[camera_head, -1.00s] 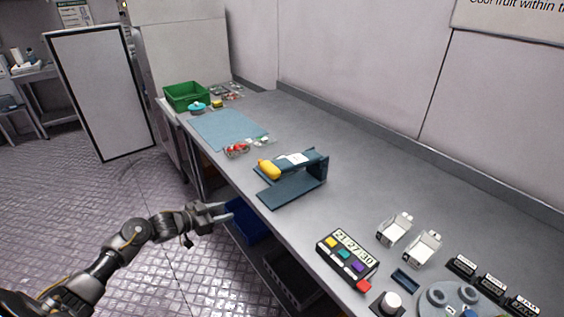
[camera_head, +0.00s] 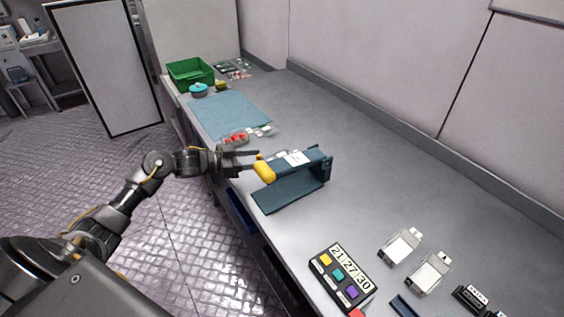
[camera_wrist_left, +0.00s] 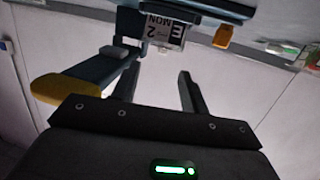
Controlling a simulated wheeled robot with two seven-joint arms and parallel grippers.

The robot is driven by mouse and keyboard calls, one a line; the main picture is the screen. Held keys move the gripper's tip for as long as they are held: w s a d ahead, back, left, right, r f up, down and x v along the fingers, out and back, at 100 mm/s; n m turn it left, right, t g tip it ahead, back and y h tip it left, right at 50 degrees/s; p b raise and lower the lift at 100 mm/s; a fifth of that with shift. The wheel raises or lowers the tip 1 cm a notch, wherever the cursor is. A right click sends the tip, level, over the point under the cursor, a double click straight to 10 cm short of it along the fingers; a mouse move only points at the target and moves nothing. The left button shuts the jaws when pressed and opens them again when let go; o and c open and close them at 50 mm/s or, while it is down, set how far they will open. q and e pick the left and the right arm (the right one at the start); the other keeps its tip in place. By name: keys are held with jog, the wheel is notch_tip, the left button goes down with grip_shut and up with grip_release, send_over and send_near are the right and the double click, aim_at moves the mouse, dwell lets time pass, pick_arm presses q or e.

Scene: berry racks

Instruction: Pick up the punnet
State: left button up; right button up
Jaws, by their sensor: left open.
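A small clear punnet with red fruit (camera_head: 236,138) sits on the counter near the front edge, by the near end of the blue mat. My left gripper (camera_head: 258,163) is open and empty, at the counter's front edge. It is nearer to me than the punnet and apart from it, just left of the blue stand's yellow handle. In the left wrist view the open fingers (camera_wrist_left: 156,88) have nothing between them. I cannot clearly make out the punnet in that view. My right gripper is not in view.
The dark blue stand (camera_head: 290,192) with a yellow handle (camera_head: 264,172) is close to my left gripper. A blue mat (camera_head: 230,115), a green crate (camera_head: 190,73) and a teal round item (camera_head: 198,90) are farther back. A button box (camera_head: 341,278) is in front. The counter's middle is clear.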

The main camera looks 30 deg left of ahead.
aim_at(277, 155)
pick_arm(q)
jog(key=shift+w+d+f, duration=0.1)
jog(key=shift+w+d, duration=0.3)
jog(key=shift+w, duration=0.15)
jog(key=shift+w+d+f, duration=0.1)
jog(key=shift+w+d, duration=0.1)
jog(key=shift+w, duration=0.05)
jog(key=shift+d, duration=0.1)
jog(key=shift+w+d+p, duration=0.2)
jog(key=shift+w+p, duration=0.15)
jog(key=shift+p, duration=0.05)
jog(key=p+x, duration=0.1)
jog(key=x, duration=0.3)
jog(key=shift+w+f, duration=0.1)
jog(key=shift+w, duration=0.15)
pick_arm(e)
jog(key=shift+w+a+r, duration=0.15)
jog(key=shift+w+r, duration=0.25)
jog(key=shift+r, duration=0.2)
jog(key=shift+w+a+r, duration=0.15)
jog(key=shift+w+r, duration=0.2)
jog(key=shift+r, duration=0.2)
pick_arm(q)
jog(key=shift+a, duration=0.1)
grip_shut()
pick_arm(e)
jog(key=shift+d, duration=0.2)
